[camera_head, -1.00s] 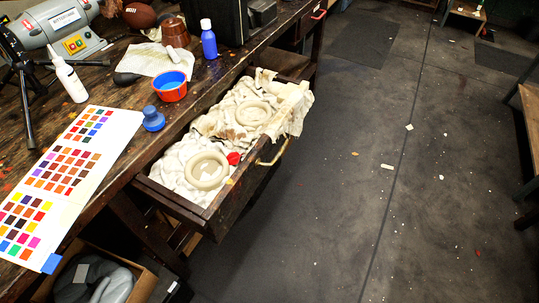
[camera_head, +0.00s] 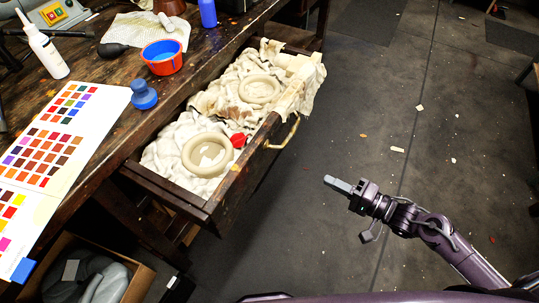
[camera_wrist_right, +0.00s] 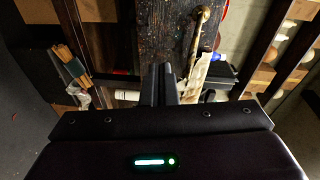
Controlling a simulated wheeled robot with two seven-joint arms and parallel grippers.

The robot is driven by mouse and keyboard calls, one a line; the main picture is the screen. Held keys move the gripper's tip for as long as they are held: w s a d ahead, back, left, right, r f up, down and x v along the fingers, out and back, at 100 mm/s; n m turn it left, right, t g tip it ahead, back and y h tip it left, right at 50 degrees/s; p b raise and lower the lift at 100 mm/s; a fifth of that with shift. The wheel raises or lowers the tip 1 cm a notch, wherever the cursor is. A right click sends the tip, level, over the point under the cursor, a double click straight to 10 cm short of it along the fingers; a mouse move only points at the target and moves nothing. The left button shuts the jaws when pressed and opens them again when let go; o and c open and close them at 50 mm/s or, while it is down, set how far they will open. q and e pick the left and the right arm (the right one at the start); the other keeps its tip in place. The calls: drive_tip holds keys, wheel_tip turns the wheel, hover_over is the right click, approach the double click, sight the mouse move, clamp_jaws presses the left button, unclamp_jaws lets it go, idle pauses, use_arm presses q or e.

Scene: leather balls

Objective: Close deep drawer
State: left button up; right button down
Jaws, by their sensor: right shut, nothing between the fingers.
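The deep drawer (camera_head: 232,187) stands pulled out from the workbench in the head view. It is lined with crumpled cloths and holds two pale rings and a small red item. Its brass handle (camera_head: 284,134) is on the front face; the handle also shows in the right wrist view (camera_wrist_right: 201,28). My right gripper (camera_head: 332,182) is shut and empty. It is over the floor to the right of the drawer front, apart from it, pointing toward it. In the right wrist view its fingers (camera_wrist_right: 165,85) are together. My left gripper is not in view.
The wooden workbench (camera_head: 100,107) carries a colour chart (camera_head: 58,145), a blue-and-red bowl (camera_head: 161,58), a blue knob-like item (camera_head: 143,95) and a white bottle (camera_head: 43,49). A cardboard box (camera_head: 135,282) stands below it. The dark floor to the right is mostly clear, with small scraps.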

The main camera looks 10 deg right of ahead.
wheel_tip(320, 180, up, 4)
drive_tip(key=a+f+g+y, duration=0.1)
drive_tip(key=a+y, duration=0.1)
drive_tip(key=a, duration=0.1)
drive_tip(key=b, duration=0.1)
approach(264, 153)
drive_tip(key=x, duration=0.6)
drive_tip(key=shift+w+a, duration=0.2)
drive_tip(key=shift+w, duration=0.05)
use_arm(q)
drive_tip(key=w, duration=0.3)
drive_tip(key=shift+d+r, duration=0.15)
use_arm(e)
drive_tip(key=shift+a, duration=0.15)
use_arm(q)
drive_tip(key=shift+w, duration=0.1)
